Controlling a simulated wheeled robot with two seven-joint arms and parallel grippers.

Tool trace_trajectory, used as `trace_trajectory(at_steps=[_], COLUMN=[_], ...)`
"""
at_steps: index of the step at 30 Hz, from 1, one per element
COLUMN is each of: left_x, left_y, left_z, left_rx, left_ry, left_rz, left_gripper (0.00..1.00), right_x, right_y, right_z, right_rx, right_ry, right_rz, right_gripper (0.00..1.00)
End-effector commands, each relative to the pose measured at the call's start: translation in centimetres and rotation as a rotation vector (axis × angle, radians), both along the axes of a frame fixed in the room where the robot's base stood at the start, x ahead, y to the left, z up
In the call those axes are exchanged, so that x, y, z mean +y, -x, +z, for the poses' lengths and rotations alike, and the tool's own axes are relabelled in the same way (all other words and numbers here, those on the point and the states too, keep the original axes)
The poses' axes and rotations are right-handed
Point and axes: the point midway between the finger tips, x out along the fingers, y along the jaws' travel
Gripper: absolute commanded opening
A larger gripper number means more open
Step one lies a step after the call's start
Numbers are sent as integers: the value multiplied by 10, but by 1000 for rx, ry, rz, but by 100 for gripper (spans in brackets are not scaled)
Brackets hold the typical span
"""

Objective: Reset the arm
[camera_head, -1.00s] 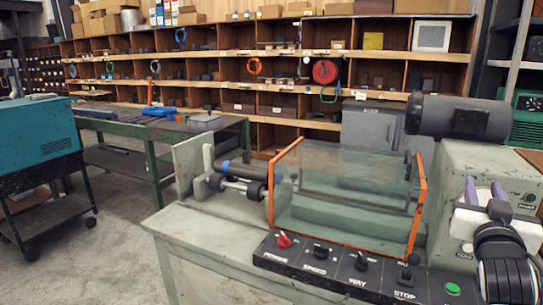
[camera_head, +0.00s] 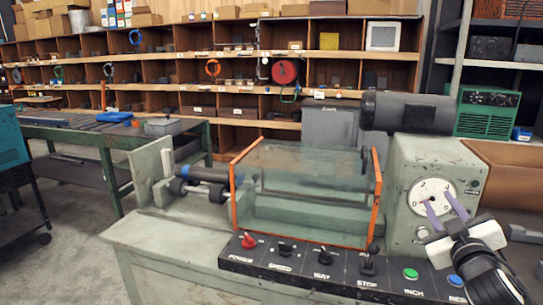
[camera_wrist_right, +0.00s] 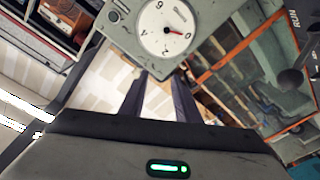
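My right gripper (camera_head: 437,198) comes in from the lower right in the head view. Its two purple-grey fingers stand apart with nothing between them, in front of the round white gauge (camera_head: 443,190) on the machine's right housing. In the right wrist view the gripper (camera_wrist_right: 161,78) also shows two separate dark fingers, with the gauge (camera_wrist_right: 166,30) beyond their tips. My left gripper is not in view.
The green machine has an orange-framed clear guard (camera_head: 310,185), a motor (camera_head: 407,112) and a control panel (camera_head: 325,264) with knobs and buttons. An open cardboard box (camera_head: 515,165) is at right. Shelves (camera_head: 210,85) line the back. Floor (camera_head: 75,260) shows at left.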

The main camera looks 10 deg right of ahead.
Motion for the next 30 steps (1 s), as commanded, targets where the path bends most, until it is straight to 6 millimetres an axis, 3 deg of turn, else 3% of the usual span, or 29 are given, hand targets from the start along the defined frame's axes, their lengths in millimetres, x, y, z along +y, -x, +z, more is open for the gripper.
trace_trajectory(at_steps=[1,5,8,12,15,21,27,30], left_x=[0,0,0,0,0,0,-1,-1], left_y=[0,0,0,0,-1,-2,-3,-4], left_z=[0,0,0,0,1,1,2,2], left_rx=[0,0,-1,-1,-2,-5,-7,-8], left_ry=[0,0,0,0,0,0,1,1], left_rz=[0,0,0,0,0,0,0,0], left_gripper=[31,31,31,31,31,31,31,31], right_x=[11,42,66,100,121,151,175,201], right_y=[4,24,52,106,149,223,291,291], right_z=[-38,-129,-197,-283,-330,-391,-429,-431], right_rx=[71,243,374,549,653,806,925,896], right_ry=[-5,-25,-52,-101,-139,-205,-268,-361], right_rz=[32,122,189,275,325,393,440,422], right_gripper=[29,29,29,29,29,29,29,29])
